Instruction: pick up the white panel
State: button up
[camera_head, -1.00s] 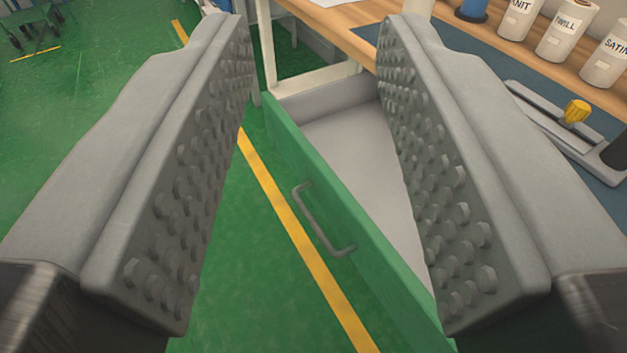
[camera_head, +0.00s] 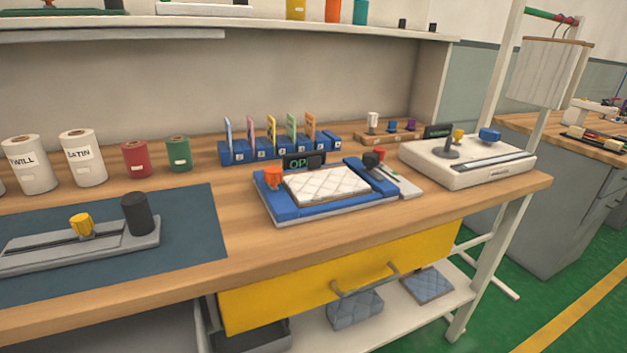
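A white quilted panel (camera_head: 327,184) lies flat in a blue fixture (camera_head: 300,212) on the wooden workbench, near the middle of the view. The fixture has an orange knob (camera_head: 272,178) at its left and a small display reading "OP" (camera_head: 297,162) behind the panel. Another pale ribbed panel (camera_head: 541,72) hangs from a rail at the upper right; I cannot tell which one the task means. My gripper is not in view.
A beige device (camera_head: 468,160) stands right of the fixture. A blue rack with colored cards (camera_head: 270,150) is behind it. Spools (camera_head: 83,158) and a sliding tool (camera_head: 75,240) are on the left. A yellow drawer (camera_head: 300,288) is under the bench top, with blue-grey quilted pieces (camera_head: 355,308) below.

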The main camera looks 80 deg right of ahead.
aim_at(316, 185)
jog(key=z, duration=2.1)
